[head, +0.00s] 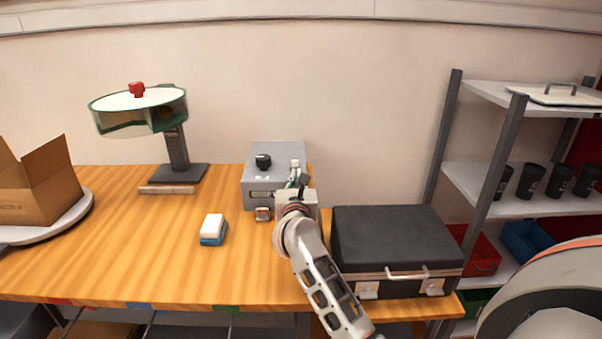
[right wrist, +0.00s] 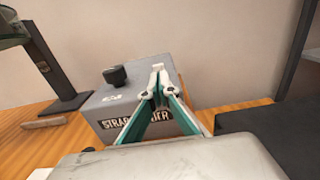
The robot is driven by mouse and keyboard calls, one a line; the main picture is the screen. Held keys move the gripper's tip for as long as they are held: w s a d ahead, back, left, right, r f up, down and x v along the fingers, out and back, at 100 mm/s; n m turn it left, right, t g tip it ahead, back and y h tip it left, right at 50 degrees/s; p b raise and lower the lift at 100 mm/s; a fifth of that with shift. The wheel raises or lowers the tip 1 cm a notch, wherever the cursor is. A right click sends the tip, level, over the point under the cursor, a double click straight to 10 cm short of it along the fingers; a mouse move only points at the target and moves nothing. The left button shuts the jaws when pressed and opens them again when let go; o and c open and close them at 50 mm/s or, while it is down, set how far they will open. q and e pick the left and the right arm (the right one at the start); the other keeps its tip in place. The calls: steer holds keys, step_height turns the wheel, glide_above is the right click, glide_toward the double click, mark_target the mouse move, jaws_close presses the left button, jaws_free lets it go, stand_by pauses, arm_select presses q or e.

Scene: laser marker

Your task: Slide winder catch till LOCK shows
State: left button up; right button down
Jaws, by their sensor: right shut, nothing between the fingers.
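The strap winder (head: 258,150) is a grey box at the back of the wooden table, with a black knob on top. It also shows in the right wrist view (right wrist: 97,103), its dark front label partly covered by my fingers. A small white marking (right wrist: 112,98) lies by the knob, too small to read. My right gripper (head: 297,174) is shut and empty at the winder's right side; its fingertips (right wrist: 158,72) meet over the top near the right edge. I cannot make out the catch apart from the fingertips, or any LOCK word. My left gripper is not in view.
A black case (head: 393,232) stands right of the winder, close to my right arm. A green-rimmed machine (head: 176,150) and a cardboard box (head: 45,190) stand left.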

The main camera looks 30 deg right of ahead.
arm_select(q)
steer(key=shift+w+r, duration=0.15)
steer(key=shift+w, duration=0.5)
arm_select(e)
steer(key=v, duration=0.7)
steer(key=shift+a+f, duration=0.15)
steer(key=shift+a, duration=0.25)
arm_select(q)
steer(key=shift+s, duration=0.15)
arm_select(e)
steer(key=shift+s, duration=0.15)
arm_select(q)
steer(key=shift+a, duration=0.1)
